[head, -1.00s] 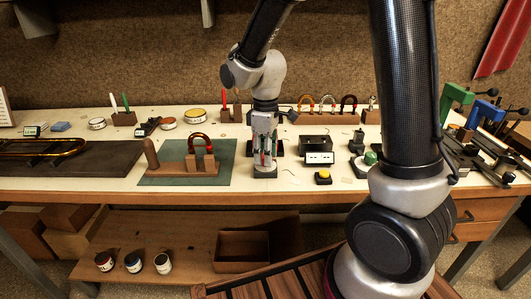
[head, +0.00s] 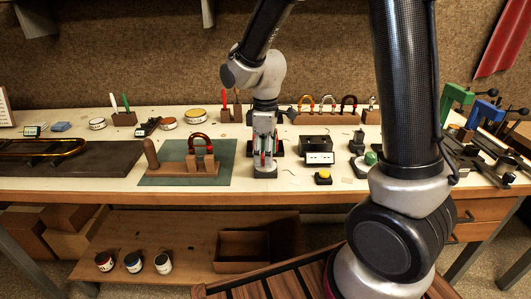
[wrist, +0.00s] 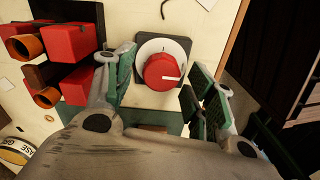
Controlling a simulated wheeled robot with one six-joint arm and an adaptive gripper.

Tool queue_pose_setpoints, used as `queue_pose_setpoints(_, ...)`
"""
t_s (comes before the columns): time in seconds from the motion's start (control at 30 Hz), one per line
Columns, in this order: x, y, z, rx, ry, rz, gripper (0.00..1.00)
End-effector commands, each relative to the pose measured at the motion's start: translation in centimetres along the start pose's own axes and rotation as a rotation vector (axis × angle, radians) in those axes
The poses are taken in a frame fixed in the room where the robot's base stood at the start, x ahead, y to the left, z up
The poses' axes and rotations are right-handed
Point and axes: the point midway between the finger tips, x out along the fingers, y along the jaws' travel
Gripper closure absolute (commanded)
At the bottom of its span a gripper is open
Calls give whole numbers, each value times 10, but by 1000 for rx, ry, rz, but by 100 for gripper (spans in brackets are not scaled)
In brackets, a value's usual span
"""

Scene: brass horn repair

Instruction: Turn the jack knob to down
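The jack knob (wrist: 161,71) is red and round with a white pointer line, on a white dial with a dark surround. In the wrist view its line points to the right. My gripper (wrist: 158,80) is open, with one green-padded finger on each side of the knob. Small gaps show between the pads and the knob. In the head view my gripper (head: 264,157) points down at a small pale box (head: 265,173) near the front of the bench. The knob itself is hidden there by the fingers.
Red blocks (wrist: 68,43) with copper-coloured tubes are left of the dial in the wrist view. A green mat (head: 225,175) with a wooden stand lies left of my gripper. A yellow button (head: 323,176) and a dark box with a white label (head: 319,158) are to the right.

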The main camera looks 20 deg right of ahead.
Motion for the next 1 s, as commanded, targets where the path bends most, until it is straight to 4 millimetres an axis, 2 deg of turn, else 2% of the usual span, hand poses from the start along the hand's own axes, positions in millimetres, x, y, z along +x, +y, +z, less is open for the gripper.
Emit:
queue_pose_setpoints(0.27, -1, 0, 1, 1, -2, -2, 44)
queue_pose_setpoints(0.37, -9, 0, 0, 1, 1, 0, 44)
queue_pose_setpoints(0.8, -98, 0, 0, 1, 2, 1, 44)
queue_pose_setpoints(1.0, -118, 0, 0, 0, 0, -1, 44)
